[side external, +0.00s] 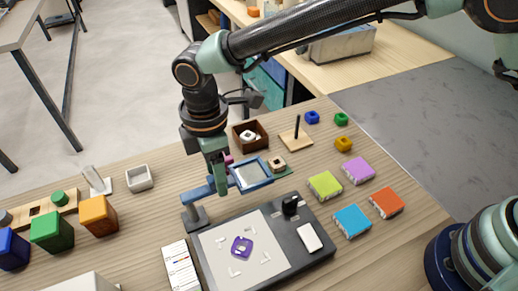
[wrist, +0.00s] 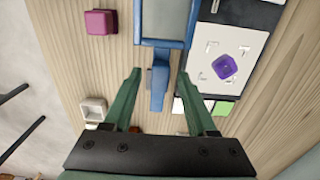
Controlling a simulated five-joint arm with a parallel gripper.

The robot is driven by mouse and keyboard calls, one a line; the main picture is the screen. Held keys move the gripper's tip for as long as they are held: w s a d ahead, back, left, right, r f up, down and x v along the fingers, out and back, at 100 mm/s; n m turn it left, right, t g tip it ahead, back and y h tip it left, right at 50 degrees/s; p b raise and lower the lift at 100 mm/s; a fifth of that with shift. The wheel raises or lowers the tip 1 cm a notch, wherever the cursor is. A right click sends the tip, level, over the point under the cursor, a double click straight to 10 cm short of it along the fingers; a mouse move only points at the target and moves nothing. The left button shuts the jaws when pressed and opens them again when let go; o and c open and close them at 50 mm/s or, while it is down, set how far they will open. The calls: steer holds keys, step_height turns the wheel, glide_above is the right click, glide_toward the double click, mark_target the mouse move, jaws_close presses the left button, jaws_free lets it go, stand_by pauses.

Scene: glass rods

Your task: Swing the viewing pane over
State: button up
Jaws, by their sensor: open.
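The viewing pane (side external: 250,174) is a clear sheet in a blue square frame, on a blue arm (side external: 198,191) that runs to a grey post (side external: 195,216) at the left corner of a dark board (side external: 318,252). The pane is off to the board's far side. In the wrist view the frame (wrist: 188,22) is at top centre and its blue arm (wrist: 157,88) lies between my fingers. My gripper (wrist: 159,72) is open, with a green finger on each side of the arm and gaps visible. A purple ring-like piece (side external: 242,247) lies on the board's white sheet (side external: 215,245).
Green, orange and blue blocks (side external: 52,232) stand at the left. A printed card (side external: 180,268) lies beside the board. Lime, purple, blue and orange boxes (side external: 352,221) are on the right. A brown box (side external: 250,134) and a peg stand (side external: 296,139) are behind the pane.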

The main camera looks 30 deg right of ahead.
jaws_close()
stand_by(1.5)
